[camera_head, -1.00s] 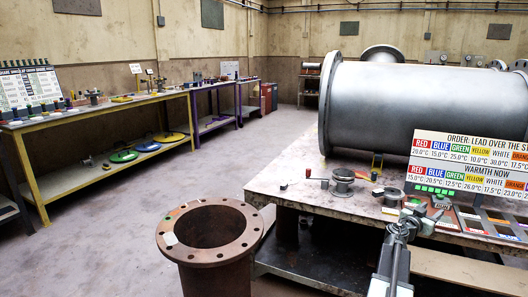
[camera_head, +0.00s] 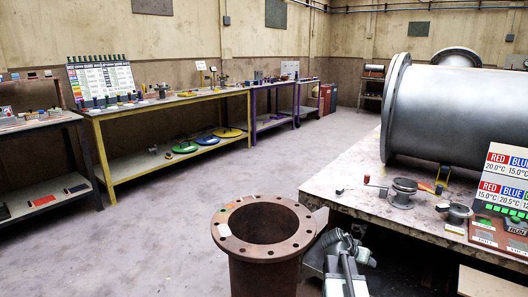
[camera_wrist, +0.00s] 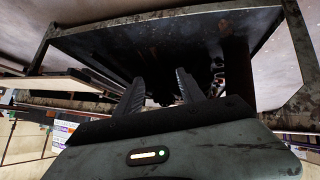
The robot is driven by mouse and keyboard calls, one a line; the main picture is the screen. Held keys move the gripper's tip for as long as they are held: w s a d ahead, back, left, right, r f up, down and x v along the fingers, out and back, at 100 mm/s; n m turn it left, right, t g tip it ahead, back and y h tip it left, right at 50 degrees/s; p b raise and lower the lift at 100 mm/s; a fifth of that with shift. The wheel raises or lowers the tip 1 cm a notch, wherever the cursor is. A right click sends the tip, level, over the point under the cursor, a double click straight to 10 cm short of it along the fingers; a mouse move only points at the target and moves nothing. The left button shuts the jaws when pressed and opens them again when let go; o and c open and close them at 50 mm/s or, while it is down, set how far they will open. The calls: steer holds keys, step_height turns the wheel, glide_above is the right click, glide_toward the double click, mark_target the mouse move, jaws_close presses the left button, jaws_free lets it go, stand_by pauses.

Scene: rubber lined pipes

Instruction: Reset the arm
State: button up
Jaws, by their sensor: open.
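My gripper shows in the wrist view (camera_wrist: 158,92) with its two dark ribbed fingers apart and nothing between them. In the head view my arm's end (camera_head: 345,256) is at the bottom, just right of the rusty flanged pipe and beside the front edge of the workbench. Its fingertips cannot be made out there. The wrist view looks toward a dark panel with a metal frame, seen tilted.
A rusty flanged pipe (camera_head: 228,240) stands upright left of my arm. The workbench (camera_head: 345,192) at right carries a large grey vessel (camera_head: 450,112), small fittings and a colour order sign (camera_head: 505,178). A yellow-framed bench (camera_head: 92,116) stands at left. The floor between is clear.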

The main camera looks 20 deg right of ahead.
steer(key=s+a+f+n+g+y, duration=0.1)
steer(key=a+f+n+y, duration=0.2)
steer(key=a, duration=1.1)
steer(key=s+a+f+n+g+y, duration=0.1)
steer(key=s+a+n+y, duration=0.2)
steer(key=a, duration=1.1)
steer(key=a+f+n+y, duration=0.25)
steer(key=a+n, duration=0.25)
steer(key=a, duration=0.8)
step_height(320, 180, up, 34)
steer(key=p, duration=3.4)
steer(key=shift+w+f, duration=0.15)
steer(key=shift+w, duration=0.1)
steer(key=shift+f+y, duration=0.1)
steer(key=shift+y, duration=0.15)
steer(key=shift+d, duration=0.15)
